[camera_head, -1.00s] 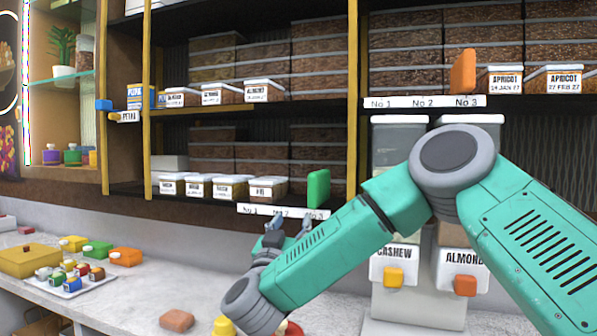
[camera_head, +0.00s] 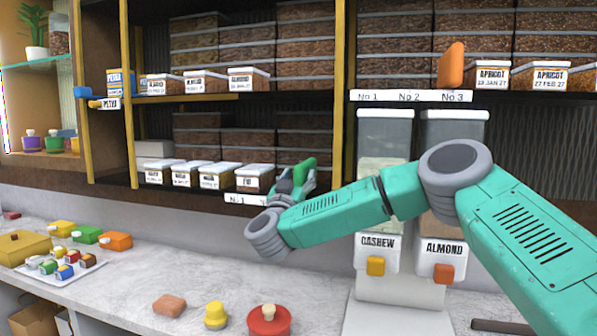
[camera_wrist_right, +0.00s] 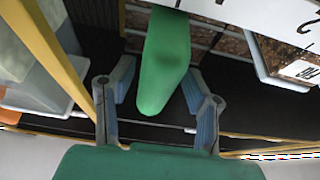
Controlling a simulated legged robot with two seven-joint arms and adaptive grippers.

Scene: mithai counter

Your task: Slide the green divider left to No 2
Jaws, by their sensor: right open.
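The green divider (camera_head: 304,172) stands upright at the right part of the lower shelf's front edge. The lower label strip (camera_head: 245,199) shows No 1; its other numbers are hidden behind my right gripper. My right gripper (camera_head: 294,186) is open at the divider. In the right wrist view, the divider (camera_wrist_right: 165,65) reaches down between the two open fingers of the gripper (camera_wrist_right: 160,100). Whether the right-hand finger touches it, I cannot tell. Part of the white strip (camera_wrist_right: 260,20) shows at the top right there. My left gripper is out of view.
An orange divider (camera_head: 451,65) is on the upper shelf at No 3. Cashew (camera_head: 380,215) and almond (camera_head: 440,250) dispensers stand to the right. A red lidded pot (camera_head: 268,320) is on the counter below.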

